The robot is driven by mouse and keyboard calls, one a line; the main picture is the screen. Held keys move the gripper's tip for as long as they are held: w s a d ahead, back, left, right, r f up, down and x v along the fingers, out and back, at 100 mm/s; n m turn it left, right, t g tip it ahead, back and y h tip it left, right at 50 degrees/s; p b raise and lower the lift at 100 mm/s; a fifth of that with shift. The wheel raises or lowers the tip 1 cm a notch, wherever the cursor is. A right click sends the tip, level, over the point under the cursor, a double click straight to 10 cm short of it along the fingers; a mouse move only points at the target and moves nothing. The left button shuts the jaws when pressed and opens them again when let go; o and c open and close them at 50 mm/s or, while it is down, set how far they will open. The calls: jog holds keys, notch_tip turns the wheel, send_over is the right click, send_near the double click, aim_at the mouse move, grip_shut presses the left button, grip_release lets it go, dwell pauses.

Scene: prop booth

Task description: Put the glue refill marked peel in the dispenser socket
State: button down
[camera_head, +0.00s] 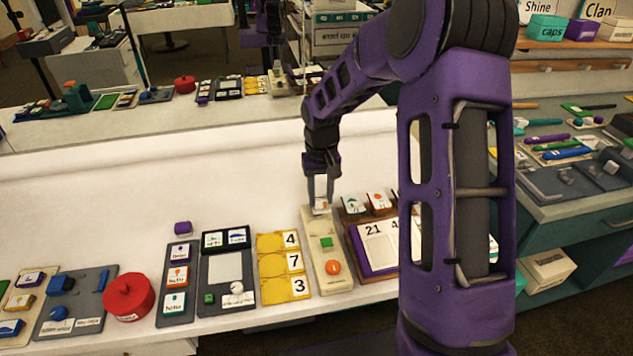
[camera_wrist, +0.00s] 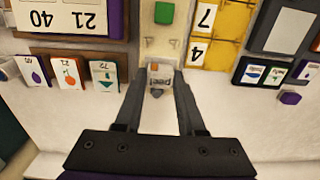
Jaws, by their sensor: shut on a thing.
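My gripper (camera_head: 321,198) is shut on a small pale block with an orange patch, at the far end of a cream board (camera_head: 312,232). In the wrist view, my gripper (camera_wrist: 160,82) has a finger on each side of the block (camera_wrist: 160,72). Dark print shows on the block's label, but I cannot read it, so I cannot tell whether it says peel. The cream board bears a green square (camera_head: 326,242) and an orange round piece (camera_head: 333,267). I cannot tell whether the block touches the board. I cannot make out a dispenser socket for certain.
Right of the cream board stand a number board (camera_head: 377,258) and several picture cards (camera_wrist: 70,72). To its left are yellow number tiles (camera_head: 298,285), a dark tray (camera_head: 228,296), labelled blocks (camera_head: 178,276) and a red pot (camera_head: 129,296). The pale surface behind is mostly clear.

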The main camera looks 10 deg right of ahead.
aim_at(320, 227)
jog(key=shift+w, duration=0.1)
jog(key=shift+f+b, duration=0.5)
jog(key=shift+f, duration=0.15)
jog(key=shift+f+b, duration=1.9)
jog(key=shift+f, duration=0.85)
jog(key=shift+c, duration=2.1)
grip_release()
notch_tip(320, 227, up, 18)
jog(key=p, duration=0.2)
jog(key=shift+f, duration=0.25)
